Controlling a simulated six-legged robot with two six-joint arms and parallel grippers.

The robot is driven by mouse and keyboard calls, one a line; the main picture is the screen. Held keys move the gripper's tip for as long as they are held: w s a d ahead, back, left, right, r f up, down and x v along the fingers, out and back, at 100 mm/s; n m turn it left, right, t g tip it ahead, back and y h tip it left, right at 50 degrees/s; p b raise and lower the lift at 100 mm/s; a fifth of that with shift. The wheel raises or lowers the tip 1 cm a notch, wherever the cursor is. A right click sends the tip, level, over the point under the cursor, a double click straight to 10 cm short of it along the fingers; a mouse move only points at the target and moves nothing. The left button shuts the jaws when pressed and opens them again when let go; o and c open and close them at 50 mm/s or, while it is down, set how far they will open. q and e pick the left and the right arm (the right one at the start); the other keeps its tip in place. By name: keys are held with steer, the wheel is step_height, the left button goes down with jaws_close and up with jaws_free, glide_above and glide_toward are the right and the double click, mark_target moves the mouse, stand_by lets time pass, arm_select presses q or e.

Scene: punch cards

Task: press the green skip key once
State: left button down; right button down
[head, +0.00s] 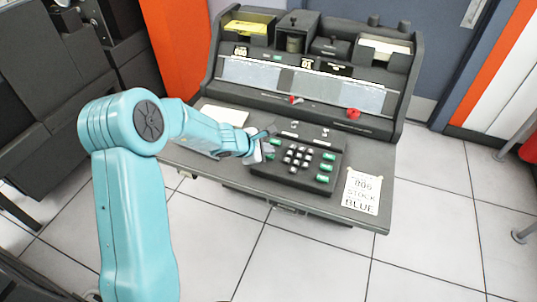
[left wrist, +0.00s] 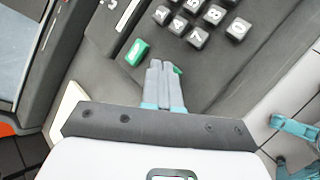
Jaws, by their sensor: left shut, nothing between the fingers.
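The keypad (head: 297,160) on the desk has dark number keys and green keys on both sides. Three green keys (head: 325,168) stand in a column on its right side. On its left side, green keys show partly beside my left gripper (head: 268,136). In the left wrist view, one green key (left wrist: 137,52) is clear, left of the fingertips. Another green key (left wrist: 177,70) is mostly hidden behind the shut, empty fingers (left wrist: 163,68). I cannot tell whether the fingers touch it. No label saying skip is readable. My right gripper is not in view.
A white card (head: 362,191) reading STOCK and BLUE lies on the desk's right. A blank white sheet (head: 225,115) lies at the left. Behind the keypad is a sloped console panel (head: 300,84) with a red knob (head: 353,113) and a red lever (head: 295,99).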

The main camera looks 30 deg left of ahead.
mark_target(267, 156)
arm_select(q)
steer(key=shift+f, duration=0.1)
stand_by(0.5)
steer(key=shift+r+p, duration=0.6)
steer(key=shift+r, duration=0.25)
steer(key=shift+r, duration=0.1)
step_height(267, 156, up, 5)
steer(key=p, duration=0.4)
steer(key=shift+p, duration=0.3)
